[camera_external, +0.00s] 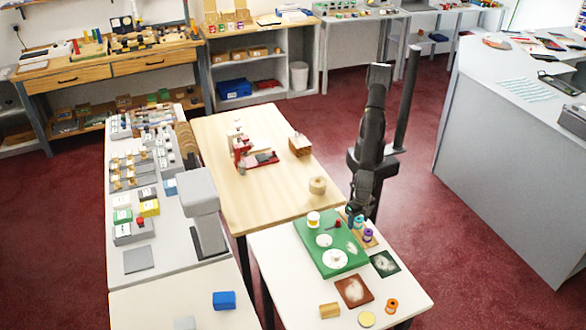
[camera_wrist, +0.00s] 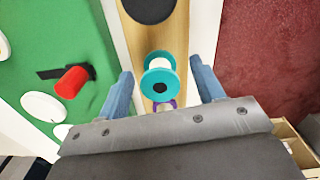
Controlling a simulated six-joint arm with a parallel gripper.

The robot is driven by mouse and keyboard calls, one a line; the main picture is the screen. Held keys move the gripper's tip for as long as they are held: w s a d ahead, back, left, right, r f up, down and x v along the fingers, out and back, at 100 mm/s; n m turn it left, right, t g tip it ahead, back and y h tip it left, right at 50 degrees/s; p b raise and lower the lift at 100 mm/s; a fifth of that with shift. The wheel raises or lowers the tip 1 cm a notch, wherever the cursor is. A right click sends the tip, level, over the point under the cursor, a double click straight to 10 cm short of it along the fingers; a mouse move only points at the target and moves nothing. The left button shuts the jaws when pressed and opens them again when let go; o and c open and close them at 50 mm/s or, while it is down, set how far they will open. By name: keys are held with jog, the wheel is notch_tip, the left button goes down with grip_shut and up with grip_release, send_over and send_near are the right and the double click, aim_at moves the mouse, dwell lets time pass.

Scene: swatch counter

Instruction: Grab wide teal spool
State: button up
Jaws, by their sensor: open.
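The wide teal spool (camera_wrist: 160,78) has teal flanges, a white middle and a dark centre hole. In the wrist view it sits on a wooden strip, between my gripper's two blue fingers, with a gap on each side. My gripper (camera_wrist: 160,69) is open and empty. In the external view my gripper (camera_external: 356,211) is low over the wooden holder (camera_external: 373,244), and the teal spool (camera_external: 359,221) is partly hidden at its tip. A purple spool (camera_external: 368,235) stands beside it on the holder; it also shows behind the teal one in the wrist view (camera_wrist: 166,104).
A green board (camera_external: 312,239) with white discs and a red peg (camera_wrist: 71,81) lies to the left. An orange spool (camera_external: 391,306), a brown swatch (camera_external: 354,291) and a dark green swatch (camera_external: 384,263) lie nearer the front. A dark round spot (camera_wrist: 150,8) marks the wooden strip.

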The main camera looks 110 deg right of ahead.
jog(key=shift+c, duration=0.2)
jog(key=c, duration=1)
jog(key=shift+r, duration=0.15)
